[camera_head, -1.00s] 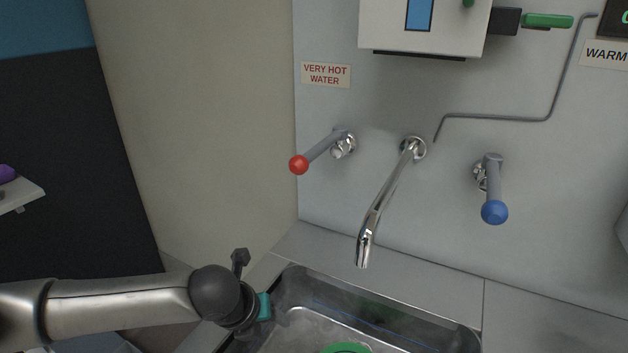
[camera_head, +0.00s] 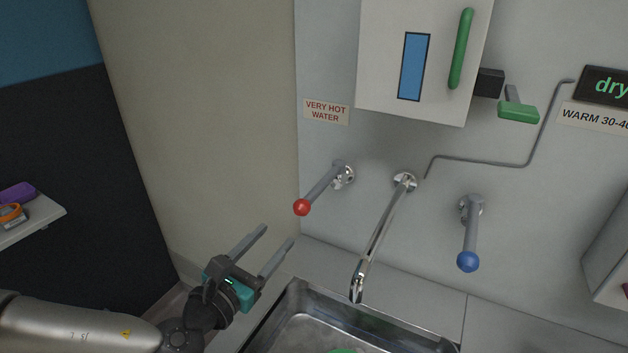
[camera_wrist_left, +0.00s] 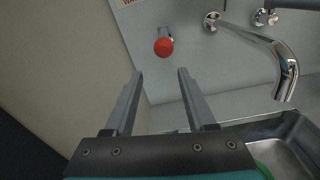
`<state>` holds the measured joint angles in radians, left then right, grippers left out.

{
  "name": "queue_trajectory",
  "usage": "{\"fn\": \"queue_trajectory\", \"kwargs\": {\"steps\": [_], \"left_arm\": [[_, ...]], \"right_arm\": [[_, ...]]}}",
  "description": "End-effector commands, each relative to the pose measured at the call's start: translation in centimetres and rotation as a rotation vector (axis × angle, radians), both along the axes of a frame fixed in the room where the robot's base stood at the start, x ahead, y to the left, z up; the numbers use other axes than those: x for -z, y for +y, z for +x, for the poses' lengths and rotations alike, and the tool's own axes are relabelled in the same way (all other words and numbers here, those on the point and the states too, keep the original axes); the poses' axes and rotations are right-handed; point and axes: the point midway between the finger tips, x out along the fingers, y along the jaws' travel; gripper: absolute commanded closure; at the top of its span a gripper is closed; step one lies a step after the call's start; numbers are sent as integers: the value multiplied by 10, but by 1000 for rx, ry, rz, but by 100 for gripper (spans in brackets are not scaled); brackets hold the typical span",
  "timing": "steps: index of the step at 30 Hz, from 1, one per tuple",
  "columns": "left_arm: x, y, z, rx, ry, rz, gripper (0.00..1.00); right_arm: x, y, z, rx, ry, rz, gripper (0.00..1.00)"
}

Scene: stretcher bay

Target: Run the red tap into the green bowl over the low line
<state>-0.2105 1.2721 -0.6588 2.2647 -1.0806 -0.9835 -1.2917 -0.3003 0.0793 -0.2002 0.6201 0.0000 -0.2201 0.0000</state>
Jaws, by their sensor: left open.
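The red tap (camera_head: 302,207) is a grey lever with a red ball end, set on the wall left of the chrome spout (camera_head: 372,240). It also shows in the left wrist view (camera_wrist_left: 164,46), ahead of the fingertips. My left gripper (camera_head: 279,241) is open and empty, below and left of the red ball, apart from it. The green bowl (camera_head: 343,350) shows only as a sliver at the bottom edge, in the sink. Its low line is out of view. My right gripper is not in view.
A blue-ended tap (camera_head: 468,261) is right of the spout. The steel sink (camera_head: 300,300) lies below. A white wall box (camera_head: 385,60) with a green handle hangs above. A "VERY HOT WATER" label (camera_head: 326,111) is above the red tap. A shelf (camera_head: 45,215) is at far left.

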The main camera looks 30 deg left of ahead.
Motion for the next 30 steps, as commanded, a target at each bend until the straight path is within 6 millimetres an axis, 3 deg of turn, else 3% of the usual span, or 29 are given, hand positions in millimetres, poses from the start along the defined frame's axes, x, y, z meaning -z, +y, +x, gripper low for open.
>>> {"fn": "queue_trajectory", "kwargs": {"steps": [5, 11, 30], "left_arm": [[-11, -7, -2, 32, -35, 22, 44], [-12, -7, 14, 32, -39, 22, 44], [-12, -11, 108, 32, -37, 22, 44]], "right_arm": [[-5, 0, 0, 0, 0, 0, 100], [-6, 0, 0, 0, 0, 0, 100], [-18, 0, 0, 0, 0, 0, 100]]}}
